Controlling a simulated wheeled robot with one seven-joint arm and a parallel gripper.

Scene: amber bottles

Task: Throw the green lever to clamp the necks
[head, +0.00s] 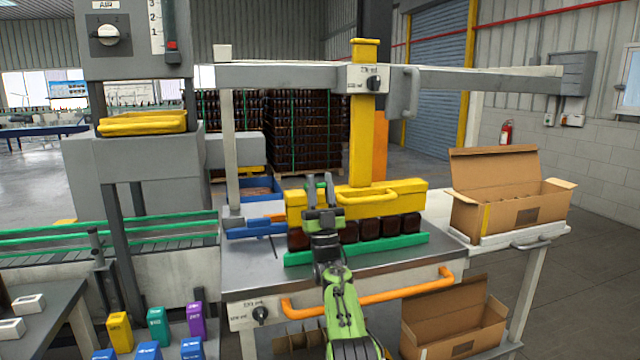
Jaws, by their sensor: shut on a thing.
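The green lever (328,179) stands at the left part of the yellow clamp head (410,193), and only small green parts of it show around my fingertips. My gripper (320,197) is in front of the clamp head, shut on the green lever. My arm and fingers hide most of the lever, so its exact angle is unclear. A row of dark amber bottles (390,227) stands under the clamp head, behind a low green rail. Their necks are hidden by the yellow head.
The clamp head hangs from a yellow post (362,140) on a grey overhead beam (480,80). An orange rail (370,296) runs along the table's front. An open carton (510,205) stands at the right. A blue part (248,228) lies left of the bottles.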

